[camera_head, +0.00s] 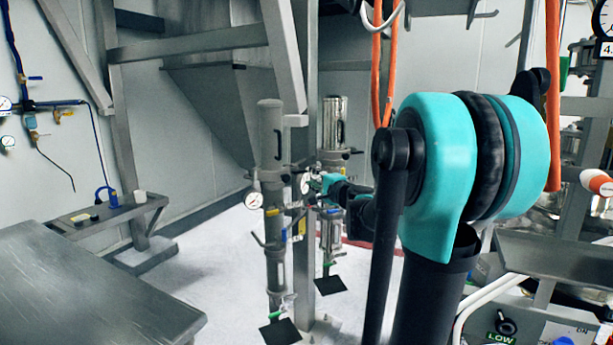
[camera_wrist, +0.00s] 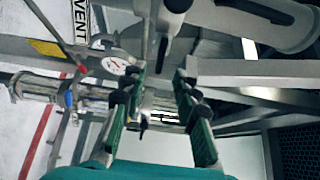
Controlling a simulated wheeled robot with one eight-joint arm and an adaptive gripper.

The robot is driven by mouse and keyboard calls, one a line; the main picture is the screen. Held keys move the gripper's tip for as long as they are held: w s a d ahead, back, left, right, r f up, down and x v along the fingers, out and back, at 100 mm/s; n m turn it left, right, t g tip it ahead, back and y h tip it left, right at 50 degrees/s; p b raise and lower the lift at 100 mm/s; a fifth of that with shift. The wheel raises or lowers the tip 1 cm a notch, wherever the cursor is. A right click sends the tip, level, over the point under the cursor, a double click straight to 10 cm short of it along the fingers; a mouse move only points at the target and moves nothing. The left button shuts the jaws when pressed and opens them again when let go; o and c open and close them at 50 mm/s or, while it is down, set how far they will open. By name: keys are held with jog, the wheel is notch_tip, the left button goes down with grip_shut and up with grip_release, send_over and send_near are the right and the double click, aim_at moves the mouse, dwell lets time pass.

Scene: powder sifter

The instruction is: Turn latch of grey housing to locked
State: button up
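A tall grey housing (camera_head: 272,140) stands upright left of the middle in the head view, with a round gauge (camera_head: 254,200) and small handles on it. In the wrist view a grey tube (camera_wrist: 270,28), probably this housing, crosses the top right. A light grey lever-like part (camera_wrist: 175,8) sticks in from the top, beyond my fingertips; I cannot tell for sure whether it is the latch. My gripper (camera_head: 318,183) is just right of the grey housing in the head view. In the wrist view its two green-backed fingers (camera_wrist: 160,78) stand apart, with nothing clearly held between them.
A shiny steel housing (camera_head: 333,125) stands right of the grey one, behind a metal post (camera_head: 301,255). Another gauge (camera_wrist: 115,63) is close to my left finger in the wrist view. A steel table (camera_head: 90,290) is at lower left. Open floor (camera_head: 215,265) lies between.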

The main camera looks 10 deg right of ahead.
jog(key=v, duration=0.5)
jog(key=shift+s+d, duration=0.15)
jog(key=shift+s, duration=0.25)
jog(key=s+a+f+n+g, duration=0.45)
jog(key=s+f, duration=0.25)
jog(key=f, duration=0.3)
jog(key=s+a+f+n+g, duration=0.3)
jog(key=s+a+f+n, duration=0.25)
jog(key=f, duration=0.35)
jog(key=s+d+f+n+g+h, duration=0.2)
jog(key=s+d+f+h, duration=0.1)
jog(key=s+f, duration=0.4)
jog(key=s+d+f+n+g+h, duration=0.2)
jog(key=s+d+f, duration=0.4)
jog(key=s, duration=0.3)
jog(key=shift+s+f+g+h, duration=0.3)
jog(key=shift+f+g+h, duration=0.1)
jog(key=shift+f+g, duration=0.3)
